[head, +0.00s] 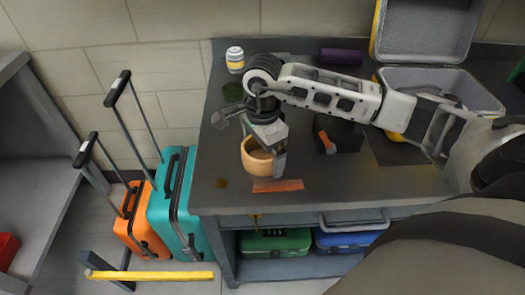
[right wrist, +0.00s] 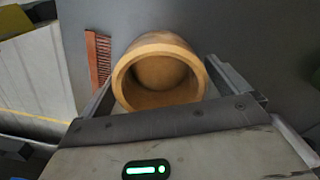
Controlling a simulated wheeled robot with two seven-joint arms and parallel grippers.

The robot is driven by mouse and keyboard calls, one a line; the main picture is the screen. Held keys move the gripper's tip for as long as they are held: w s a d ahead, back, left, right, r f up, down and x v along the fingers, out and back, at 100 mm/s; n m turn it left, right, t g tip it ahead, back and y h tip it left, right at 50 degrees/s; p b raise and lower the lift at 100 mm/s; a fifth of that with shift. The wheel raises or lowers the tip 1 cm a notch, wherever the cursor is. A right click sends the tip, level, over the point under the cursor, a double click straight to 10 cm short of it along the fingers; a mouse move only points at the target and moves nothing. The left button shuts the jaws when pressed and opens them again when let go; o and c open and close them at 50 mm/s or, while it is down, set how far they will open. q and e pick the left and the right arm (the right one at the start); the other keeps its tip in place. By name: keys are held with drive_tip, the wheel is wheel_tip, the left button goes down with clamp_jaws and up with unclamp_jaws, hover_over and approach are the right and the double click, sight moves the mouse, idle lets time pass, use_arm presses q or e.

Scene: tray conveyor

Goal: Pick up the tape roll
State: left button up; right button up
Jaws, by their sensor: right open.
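The tan ring-shaped object that looks like the tape roll (head: 252,165) stands on the dark worktop near its front edge, under my right gripper (head: 266,152). In the right wrist view the tape roll (right wrist: 160,48) shows its open round face between the two fingers of the right gripper (right wrist: 165,88). The fingers are apart, one on each side of it; whether either touches it I cannot tell. In the head view the gripper covers part of the roll. My left gripper is not in view.
A reddish-brown comb (head: 278,186) lies just in front of the roll. A white and yellow jar (head: 235,60), a purple item (head: 341,56), an orange-handled tool (head: 326,143) and an open grey case (head: 455,85) are farther back or right. Suitcases (head: 172,205) stand left of the worktop.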

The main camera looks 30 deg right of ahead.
drive_tip(key=shift+c, duration=0.3)
drive_tip(key=c, duration=0.9)
drive_tip(key=shift+r, duration=0.15)
